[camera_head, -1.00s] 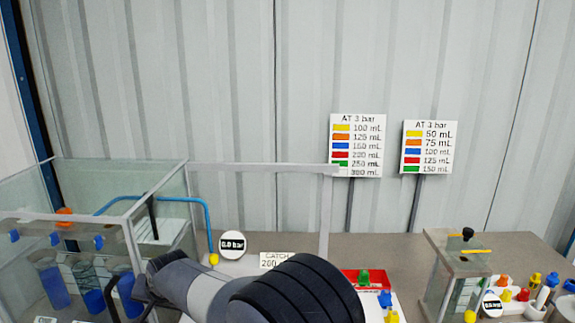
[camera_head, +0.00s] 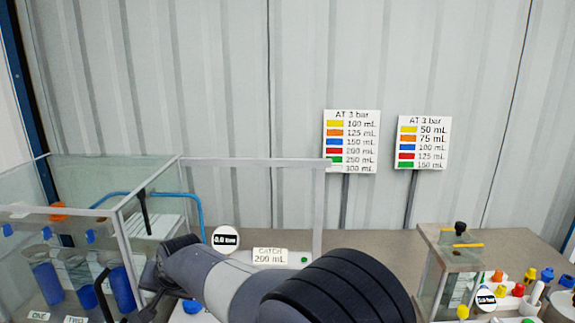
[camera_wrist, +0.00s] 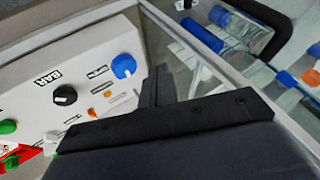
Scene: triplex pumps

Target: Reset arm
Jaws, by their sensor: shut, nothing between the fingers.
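My gripper (camera_wrist: 158,85) shows in the wrist view, its dark fingers closed together with nothing between them. It is over the edge between a white control panel (camera_wrist: 75,75) and a clear framed tank (camera_wrist: 190,50). The panel carries a blue knob (camera_wrist: 123,66), a black knob (camera_wrist: 64,95) and a green knob (camera_wrist: 7,127). In the head view my arm crosses the lower middle, and its dark end lies in front of the tank's right side. The fingertips cannot be made out there.
The clear tank (camera_head: 112,213) at left holds several blue cylinders. A gauge (camera_head: 225,240) and a "CATCH 200 mL" sign (camera_head: 270,256) stand behind my arm. Two colour charts (camera_head: 351,141) (camera_head: 424,142) stand at the back. A clear box (camera_head: 450,270) and coloured fittings are at right.

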